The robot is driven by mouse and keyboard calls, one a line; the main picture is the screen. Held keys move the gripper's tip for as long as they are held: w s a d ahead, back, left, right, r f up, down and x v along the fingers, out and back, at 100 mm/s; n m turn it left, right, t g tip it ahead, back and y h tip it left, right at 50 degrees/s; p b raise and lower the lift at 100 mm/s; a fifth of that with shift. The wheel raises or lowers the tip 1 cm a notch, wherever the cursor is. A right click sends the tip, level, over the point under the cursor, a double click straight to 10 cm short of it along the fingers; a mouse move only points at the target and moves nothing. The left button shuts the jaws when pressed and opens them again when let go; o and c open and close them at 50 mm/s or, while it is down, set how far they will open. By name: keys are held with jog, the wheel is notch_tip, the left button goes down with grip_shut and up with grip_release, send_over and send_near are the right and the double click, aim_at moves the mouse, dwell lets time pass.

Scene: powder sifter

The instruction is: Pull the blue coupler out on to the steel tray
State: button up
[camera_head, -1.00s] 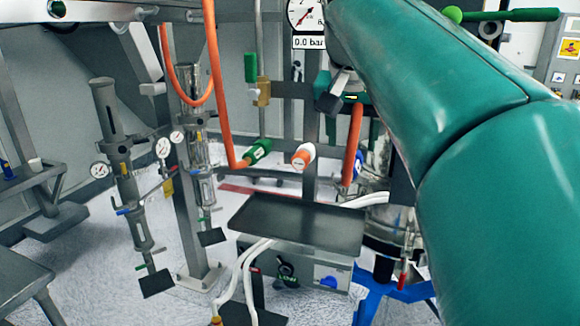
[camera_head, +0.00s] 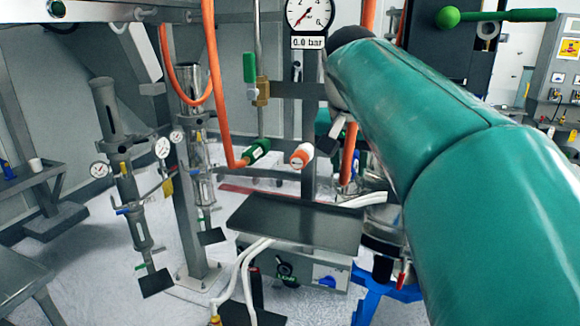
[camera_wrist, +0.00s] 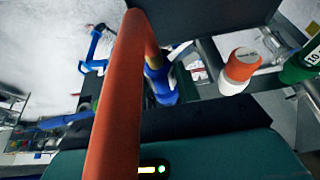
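The steel tray (camera_head: 295,222) is a dark, flat, bare tray low in the middle of the head view. My gripper (camera_head: 330,122) is mostly hidden behind my forearm, above and right of the tray. Its teal body fills the bottom of the wrist view. I cannot see its fingertips clearly, or whether they touch the coupler.
An orange-and-white cap (camera_head: 302,155) and a green coupler (camera_head: 257,150) with an orange hose stand left of my gripper. A pressure gauge (camera_head: 309,14) reading 0.0 bar is above. A grey control box (camera_head: 290,266) and white hoses lie under the tray.

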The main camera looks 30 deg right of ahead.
grip_shut()
jog(key=shift+a, duration=0.1)
jog(key=shift+s+a, duration=0.65)
jog(key=shift+a, duration=0.15)
jog(key=shift+s+a, duration=0.6)
jog(key=shift+a, duration=0.2)
